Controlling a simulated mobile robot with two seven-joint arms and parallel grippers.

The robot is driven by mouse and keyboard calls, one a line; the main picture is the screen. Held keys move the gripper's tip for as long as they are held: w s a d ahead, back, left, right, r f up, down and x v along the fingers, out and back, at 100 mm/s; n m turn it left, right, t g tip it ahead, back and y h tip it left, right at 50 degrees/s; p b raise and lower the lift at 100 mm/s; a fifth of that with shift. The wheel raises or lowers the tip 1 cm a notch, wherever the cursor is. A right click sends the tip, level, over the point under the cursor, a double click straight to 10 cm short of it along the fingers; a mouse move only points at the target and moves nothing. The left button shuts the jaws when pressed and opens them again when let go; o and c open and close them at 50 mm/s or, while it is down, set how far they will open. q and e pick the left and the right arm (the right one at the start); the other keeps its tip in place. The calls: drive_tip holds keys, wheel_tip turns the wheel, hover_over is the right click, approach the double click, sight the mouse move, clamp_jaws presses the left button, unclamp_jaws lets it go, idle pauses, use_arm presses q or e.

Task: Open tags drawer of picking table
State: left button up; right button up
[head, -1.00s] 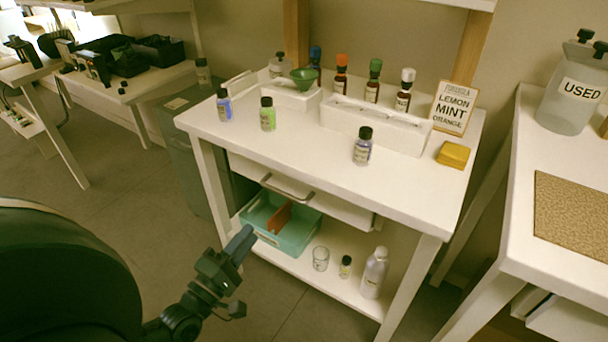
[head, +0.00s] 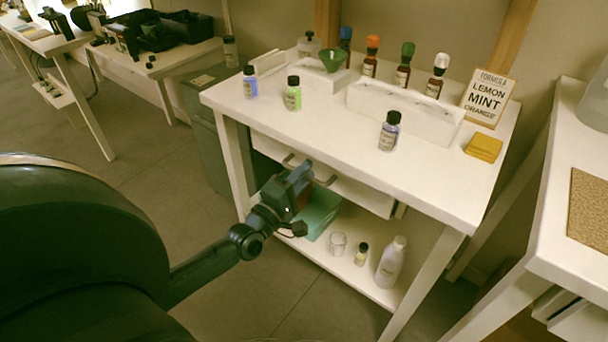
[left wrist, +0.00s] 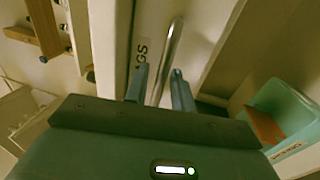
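The white picking table (head: 345,130) stands ahead with a drawer (head: 350,190) under its top; the drawer looks closed. Its metal bar handle (head: 325,181) is partly hidden behind my left gripper (head: 303,173) in the head view. In the left wrist view the drawer front (left wrist: 142,30) shows the end of a label, "GS". The handle (left wrist: 172,45) runs between the two fingertips of the left gripper (left wrist: 160,73). The fingers are apart, with gaps beside the bar, so the gripper looks open around it. My right gripper is not in view.
Several bottles and a sign (head: 487,98) stand on the tabletop. Below the drawer, the lower shelf holds a teal bin (head: 318,214), a glass (head: 338,244), a small bottle (head: 361,254) and a white bottle (head: 391,262). Another table (head: 570,230) stands at the right.

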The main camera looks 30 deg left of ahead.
use_arm(q)
drive_tip(key=shift+w, duration=0.15)
drive_tip(key=shift+c, duration=0.4)
clamp_jaws()
